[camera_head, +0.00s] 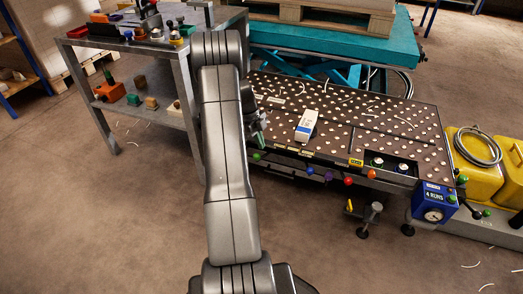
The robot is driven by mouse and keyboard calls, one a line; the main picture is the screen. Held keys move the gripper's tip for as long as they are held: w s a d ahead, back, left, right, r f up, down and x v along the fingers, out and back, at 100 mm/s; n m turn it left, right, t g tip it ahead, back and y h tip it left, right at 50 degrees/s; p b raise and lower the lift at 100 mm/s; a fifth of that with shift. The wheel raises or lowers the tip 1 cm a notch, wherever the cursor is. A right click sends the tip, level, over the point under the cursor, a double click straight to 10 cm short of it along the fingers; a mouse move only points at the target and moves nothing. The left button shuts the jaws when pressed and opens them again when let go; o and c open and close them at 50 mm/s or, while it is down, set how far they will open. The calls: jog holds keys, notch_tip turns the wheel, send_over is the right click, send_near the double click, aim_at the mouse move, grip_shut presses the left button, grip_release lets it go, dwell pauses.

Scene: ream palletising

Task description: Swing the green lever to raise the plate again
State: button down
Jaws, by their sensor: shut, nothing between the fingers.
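A green lever knob (257,156) shows at the front left edge of the dark ball-studded table (400,140). My gripper (262,137) is shut and empty, close above and beside this knob; the arm hides part of it, and I cannot tell whether it touches the lever. More green knobs (452,198) sit by the blue gauge box (433,205) at the right. A teal lift platform (400,45) stands behind the ball table. Which plate the lever moves is not clear.
A white-and-blue ream (306,126) lies on the ball table. Purple (328,176) and red (348,181) knobs line its front edge. A wooden pallet (340,15) rests on the teal platform. A grey cart (185,75) stands left, yellow containers (480,165) right. The front floor is mostly clear.

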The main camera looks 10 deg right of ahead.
jog(key=shift+v, duration=1.1)
jog(key=shift+d, duration=0.2)
